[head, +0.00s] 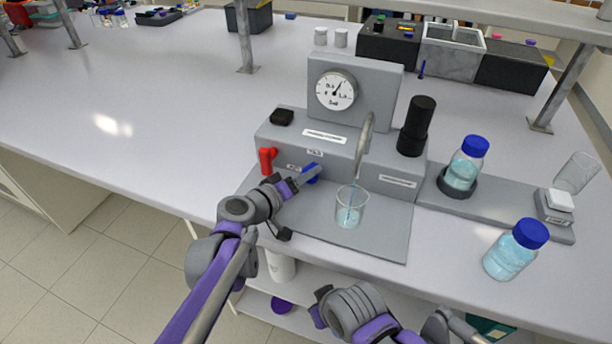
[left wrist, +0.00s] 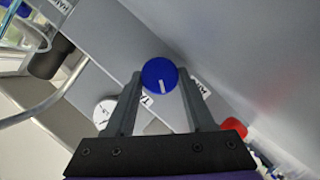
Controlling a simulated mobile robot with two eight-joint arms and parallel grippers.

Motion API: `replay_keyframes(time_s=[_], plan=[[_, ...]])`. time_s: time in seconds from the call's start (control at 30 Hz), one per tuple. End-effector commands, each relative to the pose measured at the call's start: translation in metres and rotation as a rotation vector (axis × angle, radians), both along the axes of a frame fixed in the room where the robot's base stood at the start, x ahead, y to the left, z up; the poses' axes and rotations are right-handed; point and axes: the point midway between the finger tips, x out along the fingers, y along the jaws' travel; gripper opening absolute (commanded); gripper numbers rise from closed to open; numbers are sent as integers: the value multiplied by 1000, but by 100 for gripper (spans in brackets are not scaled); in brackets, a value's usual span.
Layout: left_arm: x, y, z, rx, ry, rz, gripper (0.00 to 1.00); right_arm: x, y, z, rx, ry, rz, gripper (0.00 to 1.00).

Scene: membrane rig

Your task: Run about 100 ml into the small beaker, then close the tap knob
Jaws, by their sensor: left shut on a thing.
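The blue tap knob (head: 312,172) is on the front of the grey rig (head: 275,133). My left gripper (head: 305,178) is shut on the knob; the left wrist view shows the knob (left wrist: 160,74), with its white mark, between the two fingers (left wrist: 160,88). The small beaker (head: 351,208) stands upright on the grey base plate (head: 385,237) under the curved spout (head: 363,145). A thin blue stream falls into it, and pale blue liquid covers its lower part; the graduations are too small to read.
A red handle (head: 266,160) sits left of the knob, close to my left gripper. A dial gauge (head: 336,90) stands above. Blue-capped bottles (head: 466,165) and (head: 516,250) stand at right, with an empty beaker (head: 575,173) behind.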

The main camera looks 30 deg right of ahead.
Motion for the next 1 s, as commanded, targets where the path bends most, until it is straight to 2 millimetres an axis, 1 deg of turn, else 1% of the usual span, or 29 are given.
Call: replay_keyframes(time_s=[0.23, 0.67, 0.7, 0.87, 1.0], plan=[[0, 0, -1, -39, 46, 0, 0, 0, 0, -1, 0, 0, 0, 0], [0, 0, -1, -46, 54, 0, 0, 0, 0, -1, 0, 0, 0, 0], [0, 0, -1, -45, 54, 1, 56, 0, 0, -1, 0, 0, 0, 0], [0, 0, -1, -45, 53, 0, 84, 0, 0, -1, 0, 0, 0, 0], [0, 0, -1, -45, 53, 0, 84, 0, 0, -1, 0, 0, 0, 0]])
